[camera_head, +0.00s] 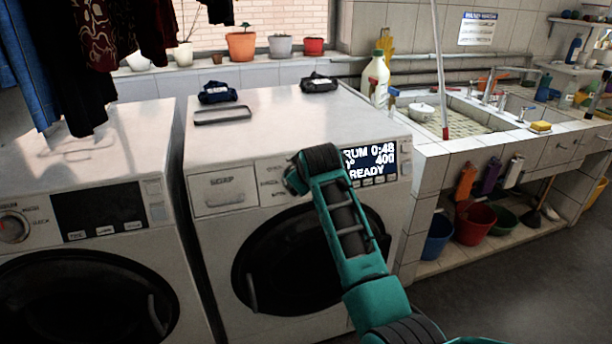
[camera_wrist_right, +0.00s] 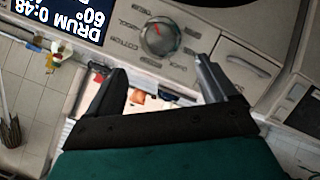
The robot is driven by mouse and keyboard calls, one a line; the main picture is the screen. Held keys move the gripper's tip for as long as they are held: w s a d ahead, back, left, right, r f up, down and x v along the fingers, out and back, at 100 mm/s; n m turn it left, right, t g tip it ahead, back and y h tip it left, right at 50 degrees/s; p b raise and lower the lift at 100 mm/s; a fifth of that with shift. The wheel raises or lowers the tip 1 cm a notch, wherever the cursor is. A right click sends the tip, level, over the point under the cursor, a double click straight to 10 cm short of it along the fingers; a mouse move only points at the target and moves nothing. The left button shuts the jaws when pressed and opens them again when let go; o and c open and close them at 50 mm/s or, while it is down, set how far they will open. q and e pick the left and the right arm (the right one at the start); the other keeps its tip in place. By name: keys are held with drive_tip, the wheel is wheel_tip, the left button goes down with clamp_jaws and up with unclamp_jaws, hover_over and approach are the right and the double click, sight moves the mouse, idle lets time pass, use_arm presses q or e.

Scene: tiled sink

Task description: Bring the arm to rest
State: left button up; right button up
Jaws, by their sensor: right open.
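My right arm, teal and black, comes in from the lower right in the head view and reaches up in front of the right washing machine (camera_head: 245,128). Its gripper is not clearly seen there. In the right wrist view my right gripper (camera_wrist_right: 163,82) is open and empty, its two dark fingers apart. Beyond the fingers is the machine's control panel with a round dial (camera_wrist_right: 160,37). The lit display (camera_head: 370,162) is partly covered by my arm in the head view; it reads 0:48 and READY. My left gripper is not in view.
A second washing machine (camera_head: 85,185) stands at the left. A white bottle (camera_head: 376,78) stands by the tiled sink (camera_head: 470,122). Buckets (camera_head: 475,222) sit below. The floor at lower right is clear.

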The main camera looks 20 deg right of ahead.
drive_tip(key=s+d+f+m, duration=0.2)
drive_tip(key=s+f, duration=1.3)
drive_tip(key=f, duration=0.3)
drive_tip(key=s+a+f+y, duration=0.1)
drive_tip(key=s+f, duration=0.1)
drive_tip(key=s, duration=0.8)
drive_tip(key=s+a+f+m+y, duration=0.1)
drive_tip(key=s+f+y, duration=0.1)
drive_tip(key=s, duration=0.9)
drive_tip(key=shift+a+f+m+t+y, duration=0.15)
drive_tip(key=shift+f+m+t+y, duration=0.15)
drive_tip(key=shift+f, duration=0.15)
drive_tip(key=shift+s, duration=0.1)
drive_tip(key=shift+c, duration=0.3)
